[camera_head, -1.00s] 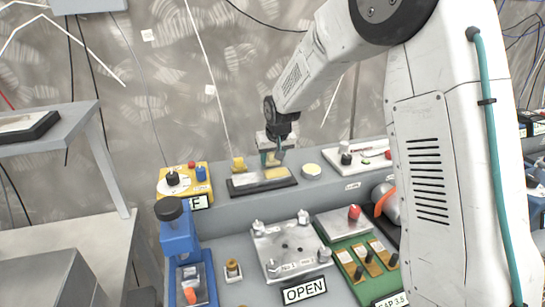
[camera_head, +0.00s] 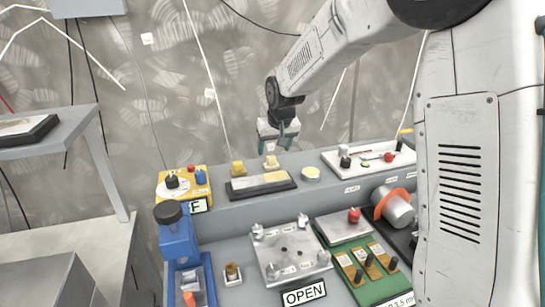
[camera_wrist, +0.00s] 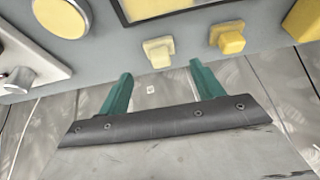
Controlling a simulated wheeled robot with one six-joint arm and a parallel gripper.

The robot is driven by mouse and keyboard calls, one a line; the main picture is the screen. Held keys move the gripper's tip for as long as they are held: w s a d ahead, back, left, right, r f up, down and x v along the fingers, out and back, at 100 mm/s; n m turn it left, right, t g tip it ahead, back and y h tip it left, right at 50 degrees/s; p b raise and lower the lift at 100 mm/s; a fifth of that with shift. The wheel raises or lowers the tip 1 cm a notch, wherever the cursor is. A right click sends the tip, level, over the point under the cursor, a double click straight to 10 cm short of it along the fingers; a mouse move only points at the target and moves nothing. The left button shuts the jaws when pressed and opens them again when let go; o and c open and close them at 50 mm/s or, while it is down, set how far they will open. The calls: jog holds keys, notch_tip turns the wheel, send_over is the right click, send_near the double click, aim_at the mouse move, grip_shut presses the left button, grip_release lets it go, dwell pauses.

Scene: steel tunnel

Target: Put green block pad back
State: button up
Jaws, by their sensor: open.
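My gripper (camera_head: 278,144) is open and empty, above the back of the grey bench shelf. Its two teal fingers (camera_wrist: 158,88) show in the wrist view with nothing between them. A pale yellow pad with a raised knob (camera_head: 271,162) stands on the shelf just below and beyond the fingertips; it also shows in the wrist view (camera_wrist: 158,52), apart from the fingers. A deeper yellow pad (camera_head: 238,167) stands to its left. I see no green pad; the green thing in view is a board (camera_head: 343,285) at the front right, holding several brass pieces.
A black-framed tray (camera_head: 262,188) with a yellow insert lies before the pads, with a round yellow disc (camera_head: 311,173) to its right. A white switch panel (camera_head: 370,158) and a yellow button box (camera_head: 185,186) flank them. The wall is close behind.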

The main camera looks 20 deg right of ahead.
jog(key=s+d+r+g, duration=0.1)
jog(key=s+r, duration=0.4)
jog(key=s, duration=0.7)
jog(key=s+d+r+g, duration=0.1)
jog(key=s+r, duration=0.5)
jog(key=s, duration=0.5)
jog(key=s+d+f+g, duration=0.1)
jog(key=s+f, duration=0.2)
jog(key=s, duration=1.6)
jog(key=shift+s, duration=0.25)
